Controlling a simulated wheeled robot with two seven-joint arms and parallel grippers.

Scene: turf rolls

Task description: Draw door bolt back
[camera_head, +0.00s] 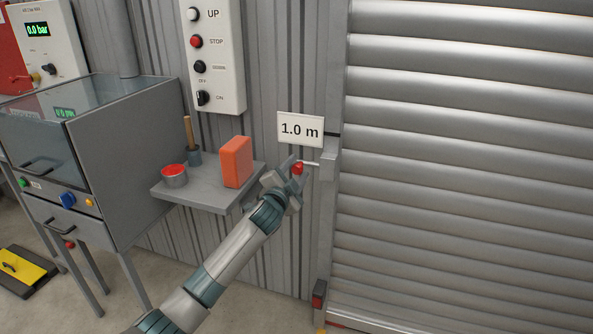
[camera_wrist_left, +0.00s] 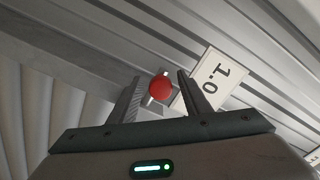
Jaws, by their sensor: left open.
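The door bolt is a thin metal rod (camera_head: 311,163) with a red knob (camera_head: 297,168), set at the left edge of the roller door (camera_head: 460,150). The rod runs from the knob to a grey bracket (camera_head: 328,164) on the door frame. My left gripper (camera_head: 294,178) is at the knob. In the left wrist view the red knob (camera_wrist_left: 160,87) lies between the two open fingers (camera_wrist_left: 160,100), with a gap on each side. Whether the knob is within finger depth I cannot tell. My right gripper is not in view.
A white "1.0 m" sign (camera_head: 300,130) hangs just above the bolt. A grey shelf (camera_head: 207,194) to the left carries an orange block (camera_head: 236,162), a red-topped tin (camera_head: 174,176) and a brush pot (camera_head: 194,157). A control box (camera_head: 215,55) and a grey cabinet (camera_head: 140,140) stand further left.

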